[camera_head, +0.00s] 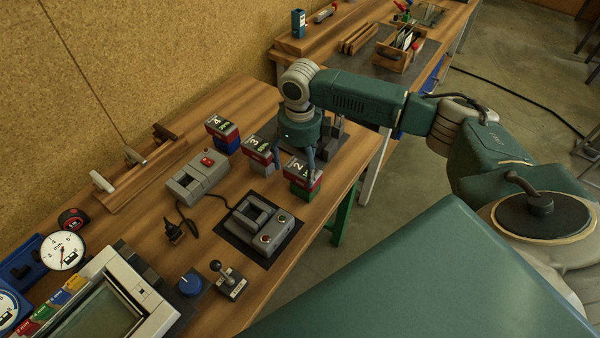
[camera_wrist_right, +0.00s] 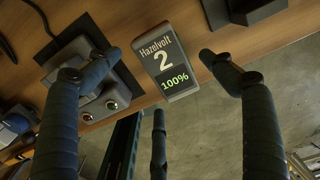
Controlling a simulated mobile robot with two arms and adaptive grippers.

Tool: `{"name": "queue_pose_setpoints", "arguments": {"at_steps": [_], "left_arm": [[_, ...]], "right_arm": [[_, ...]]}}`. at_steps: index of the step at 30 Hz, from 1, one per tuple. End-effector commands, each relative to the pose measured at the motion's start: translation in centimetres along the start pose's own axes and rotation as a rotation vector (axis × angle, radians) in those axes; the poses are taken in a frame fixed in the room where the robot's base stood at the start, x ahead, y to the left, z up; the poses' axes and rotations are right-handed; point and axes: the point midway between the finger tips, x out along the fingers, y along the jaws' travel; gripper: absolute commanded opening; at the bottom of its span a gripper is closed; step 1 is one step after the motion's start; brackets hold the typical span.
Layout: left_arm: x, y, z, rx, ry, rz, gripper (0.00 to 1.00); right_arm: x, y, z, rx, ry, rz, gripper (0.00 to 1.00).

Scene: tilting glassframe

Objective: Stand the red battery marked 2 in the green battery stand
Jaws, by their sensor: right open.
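The red battery marked 2 (camera_head: 316,183) is upright near the table's right edge, dark label on top. The green battery stand (camera_head: 298,193) shows directly beneath it, and the battery appears to stand in it. In the right wrist view, the battery (camera_wrist_right: 166,66) shows its label with "2" and "100%". My right gripper (camera_head: 294,166) is over the battery with its fingers pointing down. In the wrist view its fingers (camera_wrist_right: 157,70) are spread apart, with gaps between them and the battery. My left gripper is out of view.
Battery 3 (camera_head: 258,148) and battery 4 (camera_head: 220,128) stand in a row to the left. A dark fixture (camera_head: 329,137) stands behind my gripper. The table edge is close on the right.

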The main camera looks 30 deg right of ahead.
Motion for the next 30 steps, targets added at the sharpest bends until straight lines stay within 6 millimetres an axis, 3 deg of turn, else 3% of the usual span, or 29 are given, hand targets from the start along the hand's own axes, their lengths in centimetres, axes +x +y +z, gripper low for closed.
{"name": "queue_pose_setpoints", "arguments": {"at_steps": [6,12,30], "left_arm": [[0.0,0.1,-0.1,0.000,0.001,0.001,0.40],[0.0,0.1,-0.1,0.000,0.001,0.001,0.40],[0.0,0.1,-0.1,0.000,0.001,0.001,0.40]], "right_arm": [[-4.6,-0.1,0.1,0.000,-0.003,-0.002,0.82],[-6.8,0.0,0.0,0.000,-0.001,0.000,0.82],[-7.2,0.0,0.0,0.001,0.000,0.000,0.82]]}}
